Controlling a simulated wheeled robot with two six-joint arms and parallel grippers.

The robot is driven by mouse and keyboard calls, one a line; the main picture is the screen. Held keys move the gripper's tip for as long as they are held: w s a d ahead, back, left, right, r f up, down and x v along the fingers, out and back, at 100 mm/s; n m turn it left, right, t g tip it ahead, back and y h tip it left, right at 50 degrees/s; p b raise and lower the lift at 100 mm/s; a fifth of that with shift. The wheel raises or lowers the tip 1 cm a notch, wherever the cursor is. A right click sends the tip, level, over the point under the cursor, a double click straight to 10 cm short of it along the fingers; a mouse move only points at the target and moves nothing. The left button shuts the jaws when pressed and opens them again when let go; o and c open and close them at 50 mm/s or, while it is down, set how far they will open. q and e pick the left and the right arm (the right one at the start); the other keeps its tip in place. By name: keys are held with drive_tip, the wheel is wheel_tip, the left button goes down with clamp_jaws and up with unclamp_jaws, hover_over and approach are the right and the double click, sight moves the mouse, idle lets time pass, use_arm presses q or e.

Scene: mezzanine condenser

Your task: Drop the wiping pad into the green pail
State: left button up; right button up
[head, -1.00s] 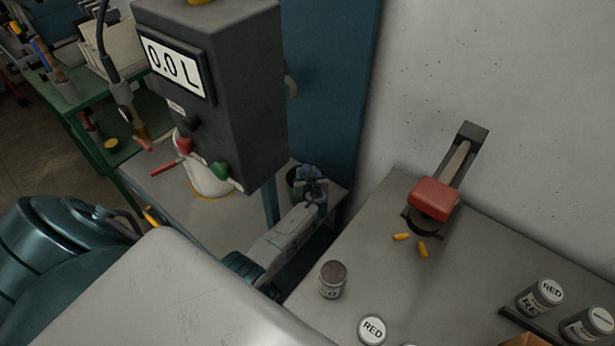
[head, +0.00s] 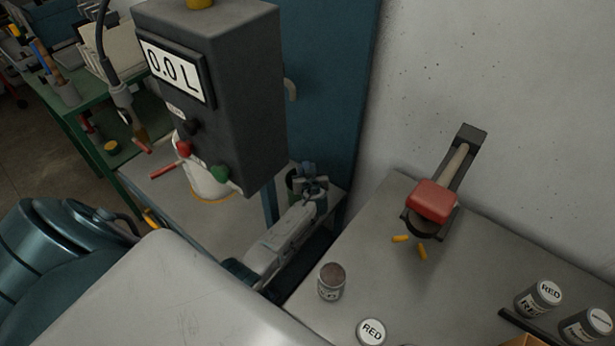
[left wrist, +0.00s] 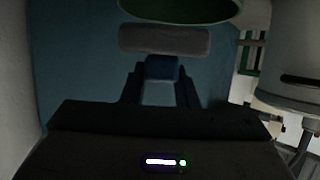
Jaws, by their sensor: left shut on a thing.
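The wiping pad (left wrist: 165,40) is a grey bar with a blue grip block in the left wrist view. My left gripper (left wrist: 160,84) is shut on the blue block. The green pail (left wrist: 190,8) shows as a curved green rim at the top of that view, just beyond the pad. In the head view my left gripper (head: 312,185) is beside the dark green pail (head: 291,180) and hides much of it. I cannot tell from these views whether the pad is over the opening. My right gripper is not in view.
A dark meter box (head: 215,90) reading "0.0 L" stands left of the gripper, with a white container (head: 208,182) behind it. A blue panel (head: 335,110) is behind the pail. The grey bench (head: 385,270) at right holds cans and a red-topped tool (head: 433,200).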

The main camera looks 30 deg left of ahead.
use_arm(q)
wheel_tip(320, 180, up, 7)
drive_tip(key=shift+r, duration=0.2)
idle(0.3)
